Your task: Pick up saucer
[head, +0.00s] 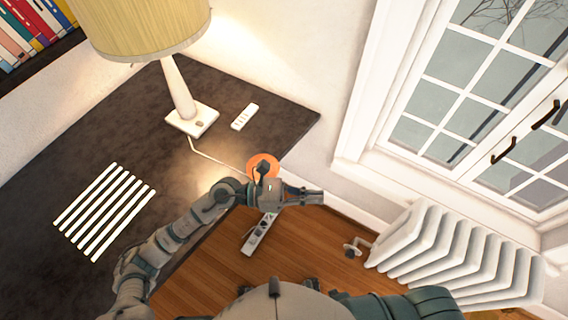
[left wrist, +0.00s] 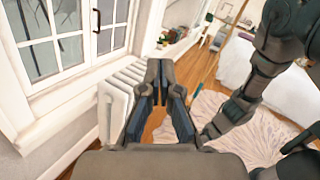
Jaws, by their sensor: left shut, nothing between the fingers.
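An orange, round saucer (head: 263,161) shows in the head view near the right end of the dark table (head: 90,125). My left wrist covers part of it, so I cannot tell whether it touches anything of mine. My left gripper (head: 318,197) points right, past the table's edge and over the floor. It is shut and empty; in the left wrist view its fingers (left wrist: 160,68) meet at the tips. The saucer does not show there. Another arm of mine shows at the right of the left wrist view, but its gripper is not clear.
A lamp (head: 180,95), a white remote-like strip (head: 244,117) and several pale strips (head: 104,212) are on the table. A power strip (head: 260,234) lies on the wooden floor. A white radiator (head: 450,250) stands at the right under the window (head: 470,90).

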